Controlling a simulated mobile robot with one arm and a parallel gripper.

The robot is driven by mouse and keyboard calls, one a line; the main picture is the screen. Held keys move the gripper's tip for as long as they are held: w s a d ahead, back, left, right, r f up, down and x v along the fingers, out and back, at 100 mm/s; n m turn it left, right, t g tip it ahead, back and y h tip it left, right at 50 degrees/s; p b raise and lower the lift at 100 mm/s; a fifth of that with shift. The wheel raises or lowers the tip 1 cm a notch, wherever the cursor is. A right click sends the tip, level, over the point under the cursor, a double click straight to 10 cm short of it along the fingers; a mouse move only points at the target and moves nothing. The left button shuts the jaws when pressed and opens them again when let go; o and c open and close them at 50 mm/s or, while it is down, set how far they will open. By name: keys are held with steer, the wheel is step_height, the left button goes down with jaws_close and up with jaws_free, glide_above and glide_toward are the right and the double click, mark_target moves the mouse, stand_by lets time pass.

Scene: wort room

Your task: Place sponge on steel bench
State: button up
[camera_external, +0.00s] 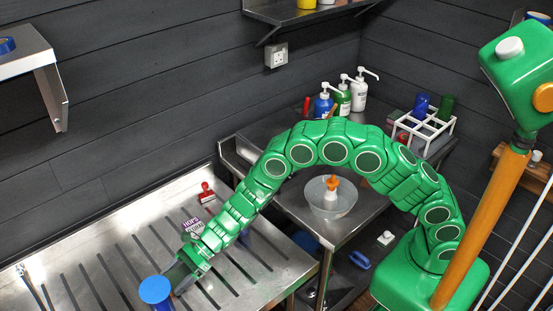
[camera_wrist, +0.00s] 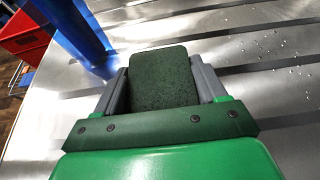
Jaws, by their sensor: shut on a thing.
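In the wrist view my gripper (camera_wrist: 163,88) is shut on a dark green sponge (camera_wrist: 162,72), a flat rectangle with rounded corners held between two grey fingers. In the external view my gripper (camera_external: 182,279) is at the front part of the slotted steel bench (camera_external: 120,240), close beside a blue cylinder. The bench surface shows beneath and beyond the sponge in the wrist view (camera_wrist: 240,75). I cannot tell whether the sponge touches the bench. The sponge is mostly hidden by the gripper in the external view.
The blue cylinder (camera_external: 155,291) stands just left of my gripper. A purple-labelled item (camera_external: 192,227) and a red-handled tool (camera_external: 206,193) lie farther back on the bench. A bowl (camera_external: 331,198) and pump bottles (camera_external: 324,104) stand on the side table. The bench's left part is mostly clear.

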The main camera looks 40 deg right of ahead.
steer(key=o, duration=1)
steer(key=shift+d+r, duration=0.15)
steer(key=shift+r, duration=0.05)
steer(key=v, duration=1.1)
steer(key=shift+d+r, duration=0.15)
steer(key=shift+d, duration=0.2)
steer(key=shift+r, duration=0.1)
